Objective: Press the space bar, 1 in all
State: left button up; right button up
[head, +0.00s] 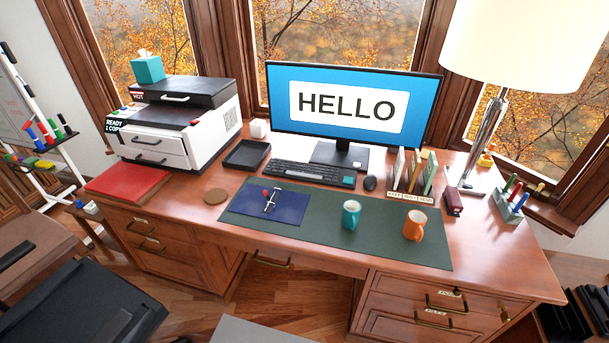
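The dark keyboard (300,173) lies on the wooden desk in front of the monitor, in the middle of the head view. Its keys are small, and I cannot make out the space bar clearly. A teal patch shows at its right end. The monitor (350,104) is lit blue with a white panel reading HELLO. Neither of my grippers shows in this view, so nothing of mine is seen at the keyboard.
A black mouse (370,183) and a letter rack (411,178) stand right of the keyboard; a black tray (246,155) is left. On the green mat (385,247) are a teal mug (350,215) and an orange mug (414,226). A printer (180,120) stands left, a lamp (484,135) right.

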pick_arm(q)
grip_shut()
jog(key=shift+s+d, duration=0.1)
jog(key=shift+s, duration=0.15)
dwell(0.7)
